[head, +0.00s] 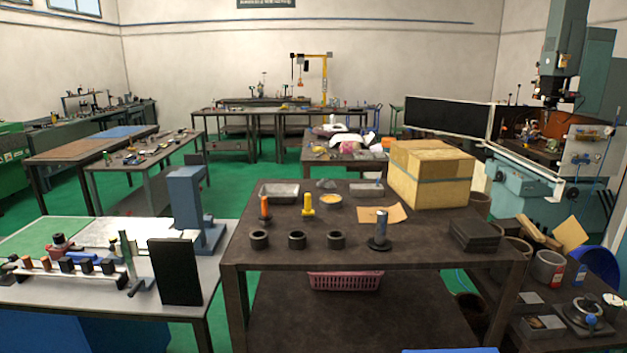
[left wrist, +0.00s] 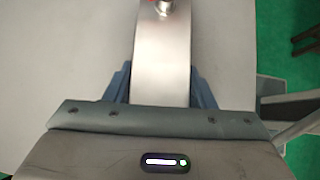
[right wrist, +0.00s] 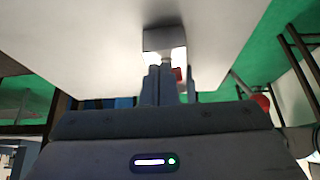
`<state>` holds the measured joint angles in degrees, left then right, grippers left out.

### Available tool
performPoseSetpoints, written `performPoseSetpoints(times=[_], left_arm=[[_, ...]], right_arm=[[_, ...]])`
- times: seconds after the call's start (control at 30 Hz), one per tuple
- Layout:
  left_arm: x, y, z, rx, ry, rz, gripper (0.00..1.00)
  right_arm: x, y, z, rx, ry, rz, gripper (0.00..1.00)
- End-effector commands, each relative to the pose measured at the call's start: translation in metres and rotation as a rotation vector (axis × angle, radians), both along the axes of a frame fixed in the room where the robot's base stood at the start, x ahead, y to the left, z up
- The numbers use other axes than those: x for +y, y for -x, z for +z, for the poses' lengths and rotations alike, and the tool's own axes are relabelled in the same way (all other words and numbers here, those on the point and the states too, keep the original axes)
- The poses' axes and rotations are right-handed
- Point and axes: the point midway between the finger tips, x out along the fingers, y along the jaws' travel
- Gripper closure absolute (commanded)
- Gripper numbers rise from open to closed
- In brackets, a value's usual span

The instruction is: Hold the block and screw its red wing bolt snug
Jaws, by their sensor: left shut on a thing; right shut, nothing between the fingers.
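The block (left wrist: 162,60) is a smooth, silvery metal piece in the left wrist view. My left gripper (left wrist: 162,88) is shut on it, with a blue-grey finger on each side. A short metal stem (left wrist: 165,8) with a bit of red (left wrist: 152,1) shows at the block's far end, cut off by the picture's top edge. In the right wrist view the grey block (right wrist: 164,38) is just beyond my right gripper (right wrist: 162,70), whose fingers are together and empty. A red part (right wrist: 178,74), seemingly the wing bolt, shows beside the fingertips, partly hidden. Whether they touch is unclear. The head view shows neither gripper.
A pale surface (right wrist: 90,40) lies behind the block, with green floor (right wrist: 235,70) beyond it. In the head view, a dark table (head: 300,262) holds black rings, small posts and a cardboard box (head: 430,175). A pale bench (head: 120,310) with fixtures stands at left.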

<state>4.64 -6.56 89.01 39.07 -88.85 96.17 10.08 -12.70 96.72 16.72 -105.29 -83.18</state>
Motion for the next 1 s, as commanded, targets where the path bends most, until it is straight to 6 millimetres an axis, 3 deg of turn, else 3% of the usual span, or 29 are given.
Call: performPoseSetpoints(times=[1.0], left_arm=[[0.0002,0.0017,-0.0021,0.006,-0.002,-0.001,0.72]], right_arm=[[0.0023,0.0061,-0.0002,0.0,0.0,0.0,1.0]])
